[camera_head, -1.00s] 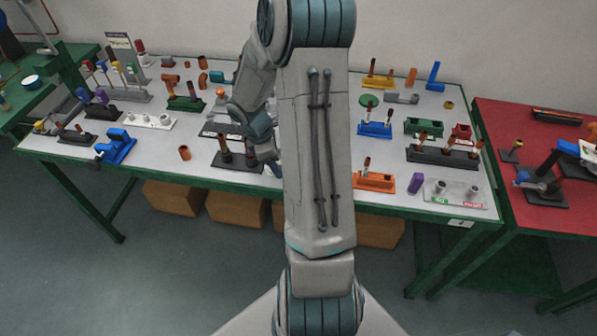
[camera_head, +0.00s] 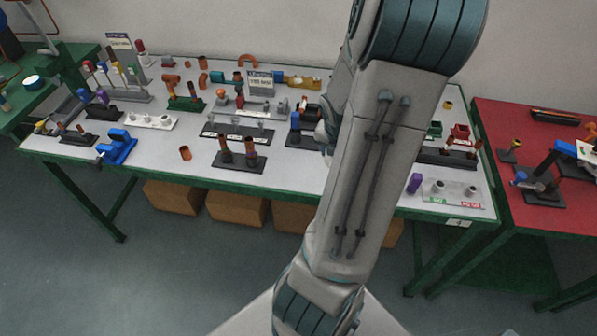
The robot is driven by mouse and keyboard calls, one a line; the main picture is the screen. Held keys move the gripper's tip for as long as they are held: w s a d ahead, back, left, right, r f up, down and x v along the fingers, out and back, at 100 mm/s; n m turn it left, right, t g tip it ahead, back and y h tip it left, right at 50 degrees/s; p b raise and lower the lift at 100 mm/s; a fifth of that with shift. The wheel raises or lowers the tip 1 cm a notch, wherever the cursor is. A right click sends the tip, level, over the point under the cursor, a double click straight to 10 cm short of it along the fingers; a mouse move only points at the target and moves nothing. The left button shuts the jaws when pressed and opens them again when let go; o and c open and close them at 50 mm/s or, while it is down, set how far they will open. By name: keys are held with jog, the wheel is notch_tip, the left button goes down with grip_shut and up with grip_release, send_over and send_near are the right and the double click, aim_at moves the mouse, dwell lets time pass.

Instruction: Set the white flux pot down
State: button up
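I cannot make out the white flux pot with certainty in the head view. My arm crosses the right-centre of the table and hides part of it. Only a small pale grey part of the arm's far end, around my gripper (camera_head: 324,138), shows at the left edge of the forearm, beside a dark stand with a blue-topped piece (camera_head: 296,124). The fingers are too hidden and small to show whether they are open or hold anything.
The grey-white table (camera_head: 200,165) holds many small stands. A dark base with two copper posts (camera_head: 239,158), a copper ring (camera_head: 185,153) and a blue clamp (camera_head: 117,147) sit near its front. Bare surface lies between them. A red table (camera_head: 500,120) stands right.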

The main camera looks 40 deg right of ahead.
jog(key=b, duration=0.5)
send_over(299, 172)
jog(key=f, duration=0.7)
jog(key=shift+s+a, duration=0.25)
jog(key=shift+a, duration=0.15)
notch_tip(299, 172, down, 4)
jog(key=shift+f+b, duration=0.1)
jog(key=shift+b, duration=0.75)
jog(key=o, duration=1.1)
jog(key=shift+c, duration=0.2)
